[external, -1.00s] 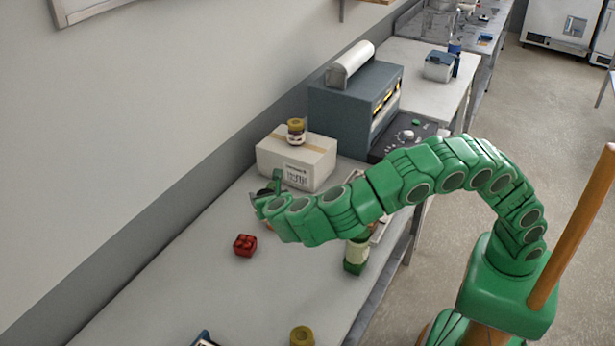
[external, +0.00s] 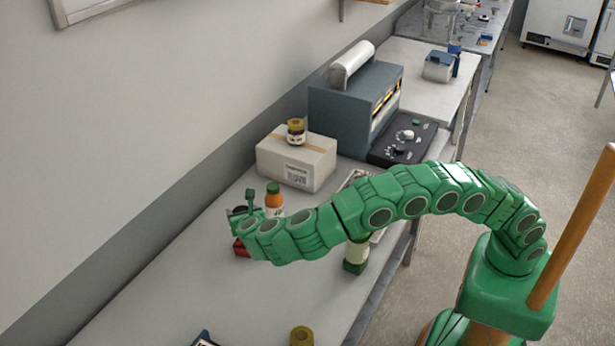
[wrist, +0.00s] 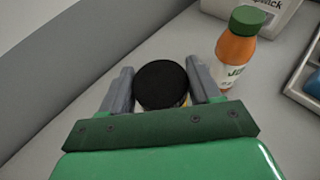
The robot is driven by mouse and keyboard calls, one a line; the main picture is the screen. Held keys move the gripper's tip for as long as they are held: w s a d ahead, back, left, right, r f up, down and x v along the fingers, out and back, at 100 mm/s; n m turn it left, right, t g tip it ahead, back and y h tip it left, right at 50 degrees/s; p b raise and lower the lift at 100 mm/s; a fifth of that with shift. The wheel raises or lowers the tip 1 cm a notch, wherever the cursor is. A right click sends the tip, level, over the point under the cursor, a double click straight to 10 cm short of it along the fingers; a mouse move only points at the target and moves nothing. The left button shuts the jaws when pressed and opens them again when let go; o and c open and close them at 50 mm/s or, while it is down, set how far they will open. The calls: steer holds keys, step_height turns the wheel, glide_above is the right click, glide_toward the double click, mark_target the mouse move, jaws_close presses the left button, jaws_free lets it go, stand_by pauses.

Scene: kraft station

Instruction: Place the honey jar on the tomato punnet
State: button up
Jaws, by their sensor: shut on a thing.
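My gripper (wrist: 160,72) is shut on a jar with a black lid (wrist: 161,84). A little amber shows under the lid, so it looks like the honey jar. In the external view my gripper (external: 242,211) is over the far part of the bench, and the jar is mostly hidden by it. The red tomato punnet (external: 239,249) is on the bench just below my gripper in that view, and my wrist covers part of it. The punnet cannot be made out in the wrist view. I cannot tell the height of the jar above the bench.
An orange bottle with a green cap (external: 274,201) stands close to my gripper. Behind it is a carton (external: 296,165) with a small jar (external: 296,132) on top. A green-based bottle (external: 356,257) stands under my arm. The front bench is mostly clear.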

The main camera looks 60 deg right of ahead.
steer(key=shift+w+a+f, duration=0.1)
steer(key=shift+w+f, duration=0.05)
steer(key=shift+f, duration=1.55)
steer(key=shift+f, duration=0.1)
steer(key=o, duration=1.3)
steer(key=shift+f, duration=0.1)
steer(key=shift+r, duration=0.2)
steer(key=shift+s+a+r, duration=0.1)
steer(key=shift+s+a, duration=0.05)
steer(key=shift+s, duration=0.05)
steer(key=v, duration=1.1)
steer(key=shift+s+r, duration=0.15)
steer(key=shift+s, duration=0.05)
